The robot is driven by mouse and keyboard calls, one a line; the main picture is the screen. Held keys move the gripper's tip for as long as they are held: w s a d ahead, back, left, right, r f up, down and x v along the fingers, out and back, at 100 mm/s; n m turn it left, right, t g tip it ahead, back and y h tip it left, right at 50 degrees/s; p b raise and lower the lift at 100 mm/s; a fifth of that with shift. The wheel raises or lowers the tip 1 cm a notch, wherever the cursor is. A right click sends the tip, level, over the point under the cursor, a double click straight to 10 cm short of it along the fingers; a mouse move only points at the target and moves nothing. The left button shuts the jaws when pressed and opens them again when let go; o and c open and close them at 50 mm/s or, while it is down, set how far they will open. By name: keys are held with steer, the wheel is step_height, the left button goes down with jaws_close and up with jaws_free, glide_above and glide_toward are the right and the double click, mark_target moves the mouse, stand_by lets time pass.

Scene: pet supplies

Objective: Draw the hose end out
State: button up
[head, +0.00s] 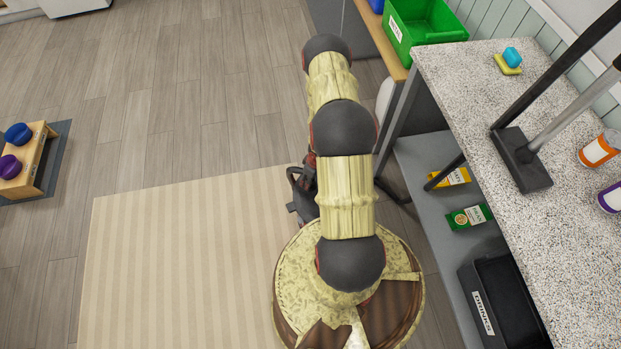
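My arm runs up the middle of the head view and covers much of what lies under it. Dark parts that look like my gripper (302,196) show at the arm's left side, above the floor near the mat's upper right corner. Its fingers are mostly hidden, so I cannot tell whether it is open or shut. I cannot make out a hose end. A thin black curved piece (393,191) shows just right of the arm, but I cannot tell what it is.
A speckled counter (455,85) with a grey lower shelf (425,158) stands on the right. The shelf holds a black bin (505,300) and small boxes. A green crate (425,25) is at the back. Beige mat (180,260) and open floor lie left.

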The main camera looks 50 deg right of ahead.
steer(key=c, duration=1.2)
steer(key=shift+c, duration=0.2)
steer(key=shift+r, duration=0.15)
steer(key=shift+r+p, duration=2.7)
steer(key=shift+r, duration=0.25)
